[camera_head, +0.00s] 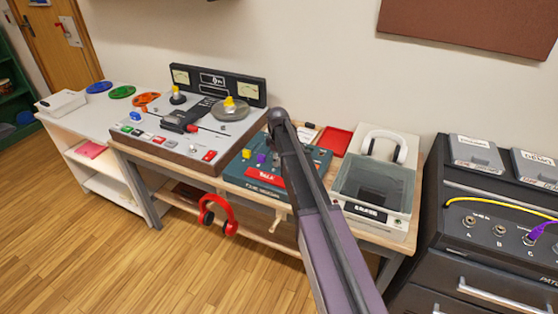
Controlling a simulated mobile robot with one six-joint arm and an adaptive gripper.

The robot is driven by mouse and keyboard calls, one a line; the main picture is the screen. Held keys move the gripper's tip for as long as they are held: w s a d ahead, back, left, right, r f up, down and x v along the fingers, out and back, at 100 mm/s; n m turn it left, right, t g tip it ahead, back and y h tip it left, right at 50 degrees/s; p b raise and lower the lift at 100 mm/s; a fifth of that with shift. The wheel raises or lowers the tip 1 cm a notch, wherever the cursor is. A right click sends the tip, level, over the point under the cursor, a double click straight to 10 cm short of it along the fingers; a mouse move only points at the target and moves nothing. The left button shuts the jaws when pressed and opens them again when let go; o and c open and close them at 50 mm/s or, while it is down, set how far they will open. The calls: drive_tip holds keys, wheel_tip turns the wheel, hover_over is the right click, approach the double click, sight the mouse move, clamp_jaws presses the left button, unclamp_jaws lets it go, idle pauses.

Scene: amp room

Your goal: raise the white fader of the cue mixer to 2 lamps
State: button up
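The cue mixer (241,170) is a teal panel on the wooden bench, labelled along its front edge. A yellow cap (246,154) and a purple cap (260,158) show on its left part, above a red bar-shaped button (265,175). My arm crosses the mixer's right part from the bottom of the picture. I cannot make out the white fader or its lamps; that side is partly hidden. My gripper (275,138) seems to be at the arm's far end, over the mixer's back edge. Its fingers are too small and dark to read, and I cannot tell whether it touches anything.
A tape machine (175,150) with reels and meters stands left of the mixer. Right are a clear-lidded box (374,185), white headphones (385,146) and a red tray (334,140). Red headphones (217,214) hang at the bench front. A patch cabinet (485,265) stands far right.

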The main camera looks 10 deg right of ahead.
clamp_jaws()
drive_tip(key=shift+w+d, duration=0.5)
drive_tip(key=shift+w, duration=0.15)
drive_tip(key=shift+w+d, duration=0.45)
drive_tip(key=shift+w, duration=0.2)
drive_tip(key=o, duration=0.6)
unclamp_jaws()
drive_tip(key=shift+c, duration=0.2)
drive_tip(key=shift+r, duration=0.1)
